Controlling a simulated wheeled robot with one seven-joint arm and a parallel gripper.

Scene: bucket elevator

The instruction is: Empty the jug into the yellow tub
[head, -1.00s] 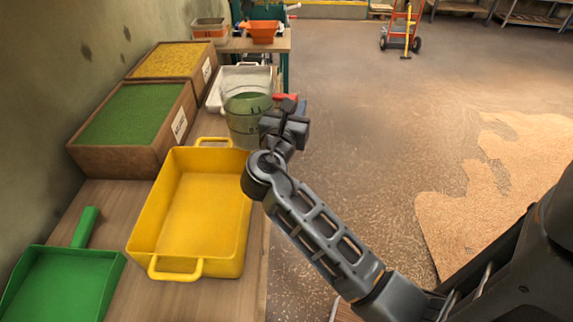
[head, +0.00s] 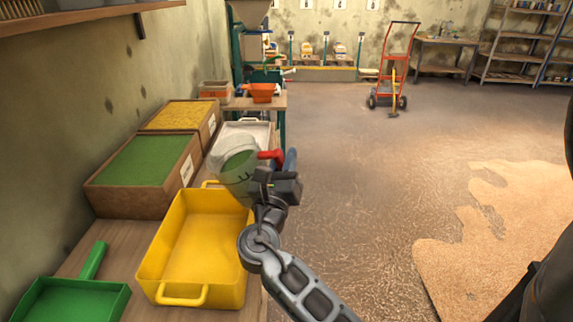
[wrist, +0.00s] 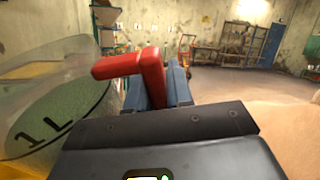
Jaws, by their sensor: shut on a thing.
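The jug (head: 235,172) is clear, with green contents and a red handle (head: 269,155). In the head view it is held tilted to the left, above the far end of the yellow tub (head: 168,262). My gripper (head: 287,164) is shut on the red handle. In the wrist view the jug (wrist: 75,75) fills the left side with a "1 L" mark on it, and the red handle (wrist: 150,75) sits at the blue fingers of my gripper (wrist: 160,85). The visible floor of the tub looks bare and yellow. The jug hides part of the tub's far end.
A wooden box of green grains (head: 105,198) and one of yellow grains (head: 215,128) stand along the wall. A green dustpan (head: 75,300) lies at the front left. A white tray (head: 262,126) and an orange bowl (head: 262,94) are farther back. Open floor is on the right.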

